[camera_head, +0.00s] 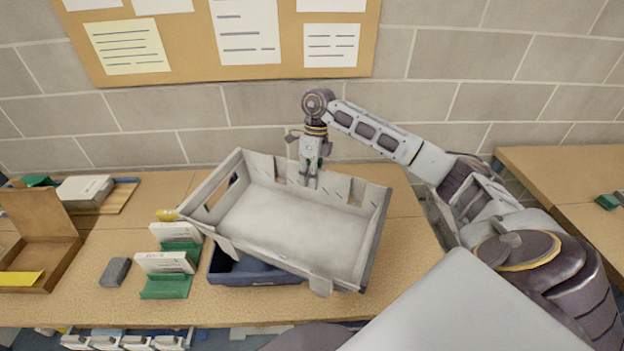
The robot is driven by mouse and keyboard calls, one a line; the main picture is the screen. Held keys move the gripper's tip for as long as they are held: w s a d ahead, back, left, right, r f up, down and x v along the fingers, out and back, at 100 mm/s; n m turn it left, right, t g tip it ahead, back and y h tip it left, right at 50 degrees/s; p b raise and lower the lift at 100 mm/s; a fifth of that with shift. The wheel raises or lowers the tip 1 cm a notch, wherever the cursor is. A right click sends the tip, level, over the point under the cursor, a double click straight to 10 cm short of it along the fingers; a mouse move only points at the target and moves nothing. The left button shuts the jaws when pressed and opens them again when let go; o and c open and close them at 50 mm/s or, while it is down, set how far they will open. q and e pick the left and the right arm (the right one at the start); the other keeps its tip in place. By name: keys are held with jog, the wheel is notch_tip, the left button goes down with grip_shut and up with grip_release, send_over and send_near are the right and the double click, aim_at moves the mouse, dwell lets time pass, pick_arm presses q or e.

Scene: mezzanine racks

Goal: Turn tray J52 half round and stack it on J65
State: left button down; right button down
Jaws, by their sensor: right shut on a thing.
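A light grey tray (290,225) with cut-out walls is empty, turned at an angle and slightly tilted above the table. My right gripper (309,176) reaches down from behind and is shut on the far wall of this tray. A dark blue tray (250,272) stands on the table under the left part of the grey tray, which hides most of it. I cannot tell whether the two trays touch. No marking J52 or J65 is readable on either. My left gripper is out of view.
Left of the trays stand green holders with white cards (165,262), a dark grey block (115,272) and an open brown box (42,235). A white box on a board (85,190) lies behind. A brick wall closes the back. Table right of the trays is bare.

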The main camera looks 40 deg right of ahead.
aim_at(302, 192)
jog(key=shift+w+a+r+m+t, duration=0.1)
jog(key=shift+a+m+t, duration=0.05)
jog(key=shift+m, duration=0.4)
jog(key=shift+w+a+m+t, duration=0.1)
jog(key=shift+a+m+t, duration=0.05)
jog(key=shift+m, duration=0.4)
jog(key=m, duration=0.3)
jog(key=shift+w+a+r+t+y, duration=0.1)
jog(key=shift+w+a+t+y, duration=0.2)
jog(key=shift+t, duration=0.1)
jog(key=m, duration=0.3)
jog(key=m+t, duration=0.1)
jog(key=shift+w+a+r, duration=0.1)
jog(key=shift+w, duration=0.15)
jog(key=shift+m+t, duration=0.5)
jog(key=shift+m, duration=1.1)
jog(key=shift+w+a+f+b, duration=0.1)
jog(key=shift+f+b, duration=2.4)
jog(key=shift+f, duration=0.35)
jog(key=shift+f+b, duration=0.4)
jog(key=shift+f, duration=0.15)
